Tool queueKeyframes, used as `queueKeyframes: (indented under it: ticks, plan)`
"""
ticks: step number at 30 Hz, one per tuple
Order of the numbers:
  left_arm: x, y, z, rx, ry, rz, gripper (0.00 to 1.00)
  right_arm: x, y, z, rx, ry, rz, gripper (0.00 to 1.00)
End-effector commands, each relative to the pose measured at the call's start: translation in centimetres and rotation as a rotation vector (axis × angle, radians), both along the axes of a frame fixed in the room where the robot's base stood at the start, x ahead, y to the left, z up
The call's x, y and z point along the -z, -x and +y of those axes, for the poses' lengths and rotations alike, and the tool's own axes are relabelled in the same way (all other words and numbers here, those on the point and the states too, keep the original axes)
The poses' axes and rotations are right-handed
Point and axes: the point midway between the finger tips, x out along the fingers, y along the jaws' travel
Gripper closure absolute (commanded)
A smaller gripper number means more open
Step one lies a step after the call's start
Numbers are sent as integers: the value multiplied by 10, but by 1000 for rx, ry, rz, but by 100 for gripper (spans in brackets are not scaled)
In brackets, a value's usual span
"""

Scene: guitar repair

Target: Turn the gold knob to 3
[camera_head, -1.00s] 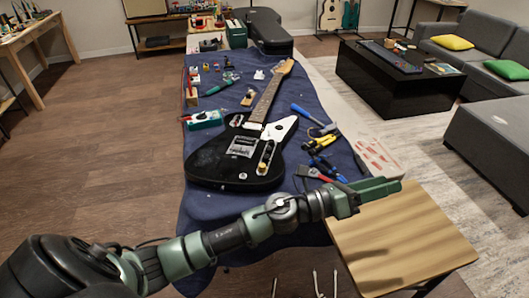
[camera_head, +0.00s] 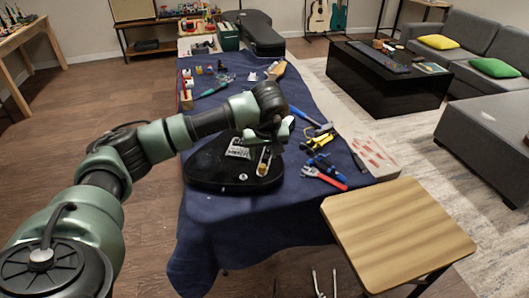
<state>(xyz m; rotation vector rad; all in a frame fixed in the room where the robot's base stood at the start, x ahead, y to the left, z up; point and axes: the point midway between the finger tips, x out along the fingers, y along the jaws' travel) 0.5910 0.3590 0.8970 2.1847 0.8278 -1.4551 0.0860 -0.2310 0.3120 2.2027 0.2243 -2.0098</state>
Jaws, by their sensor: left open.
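The black electric guitar (camera_head: 210,168) lies on the blue cloth of the workbench, its neck pointing away. The knob's markings are too small to read. My left gripper (camera_head: 284,129) is open over the upper part of the guitar body, just beyond the control plate and apart from the gold knob. My right gripper is not in view.
Red-handled (camera_head: 325,178) and yellow-handled tools (camera_head: 318,142) and a blue-handled tool (camera_head: 304,115) lie right of the guitar. A wooden stool top (camera_head: 398,232) stands at the near right. The blue cloth (camera_head: 225,222) is clear in front of the guitar.

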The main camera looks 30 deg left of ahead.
Motion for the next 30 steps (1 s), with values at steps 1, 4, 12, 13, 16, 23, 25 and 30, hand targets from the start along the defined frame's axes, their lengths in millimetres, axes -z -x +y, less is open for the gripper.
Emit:
queueKeyframes:
  ticks: [1, 4, 12, 13, 16, 23, 25, 30]
  plan:
    - [7, -1, 1, -1, 2, 5, 54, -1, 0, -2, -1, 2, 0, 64]
    - [21, -5, 5, 0, 3, 5, 54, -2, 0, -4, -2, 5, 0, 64]
    - [56, -16, 13, 0, 6, 2, 54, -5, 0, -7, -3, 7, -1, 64]
    - [59, -17, 14, 0, 6, 2, 54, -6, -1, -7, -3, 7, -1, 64]
    - [65, -19, 15, 0, 6, 2, 54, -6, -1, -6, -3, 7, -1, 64]
    - [67, -20, 16, 1, 6, 0, 54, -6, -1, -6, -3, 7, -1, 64]
    - [67, -20, 16, 1, 6, 0, 54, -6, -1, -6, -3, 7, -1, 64]
    - [67, -20, 16, 1, 7, 0, 98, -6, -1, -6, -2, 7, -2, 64]
